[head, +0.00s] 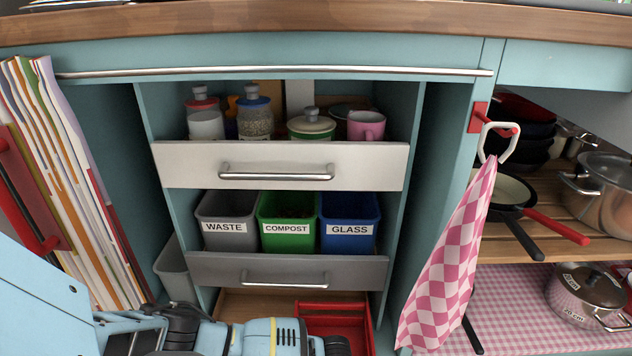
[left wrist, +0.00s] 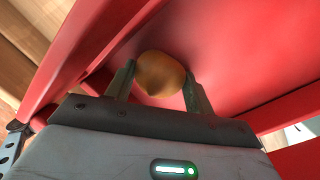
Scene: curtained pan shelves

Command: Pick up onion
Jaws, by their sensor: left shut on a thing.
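The onion (left wrist: 160,68) is a round brown-orange thing in the left wrist view. It sits between the two fingers of my left gripper (left wrist: 160,80), which is shut on it, with a finger on each side. Red surfaces of the red box (left wrist: 235,50) lie around and behind the onion. In the head view the red box (head: 335,308) is low in the middle, by the bottom drawer, and my left arm reaches across to it. The onion and my left fingertips are hidden there. My right gripper is in neither view.
Above is a grey drawer (head: 225,268) with waste (head: 226,243), compost (head: 287,243) and glass (head: 349,243) bins. A higher drawer (head: 200,170) holds jars and a pink mug (head: 366,126). A checked towel (head: 448,270) hangs at right beside pan shelves. Files (head: 75,180) stand left.

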